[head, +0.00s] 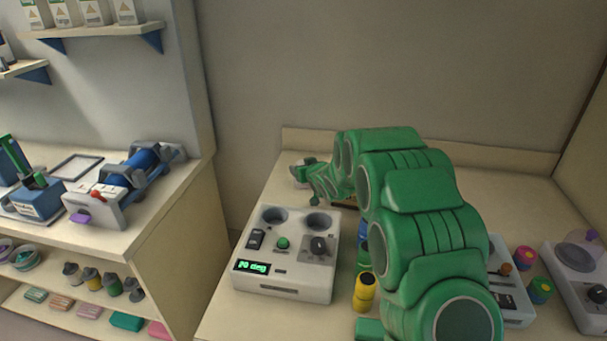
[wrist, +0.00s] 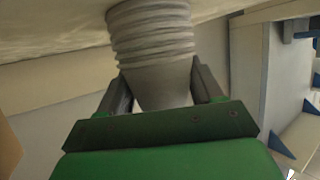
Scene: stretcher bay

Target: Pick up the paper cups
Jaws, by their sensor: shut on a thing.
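A stack of pale grey-white paper cups (wrist: 152,38) fills the top middle of the wrist view, with several rims nested closely together. My gripper (wrist: 163,85) is shut on the stack, one finger on each side of the tapered lowest cup. In the head view my gripper (head: 308,178) is at the back left of the counter, beyond the white control box. My green arm covers much of the counter there, and the cups cannot be made out clearly.
A white box with two round wells and a green display (head: 285,255) stands at the counter's front left. A yellow cylinder (head: 364,292) stands beside it. Coloured rolls (head: 525,259) and another device (head: 580,255) are at the right. A separate bench (head: 150,215) stands left.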

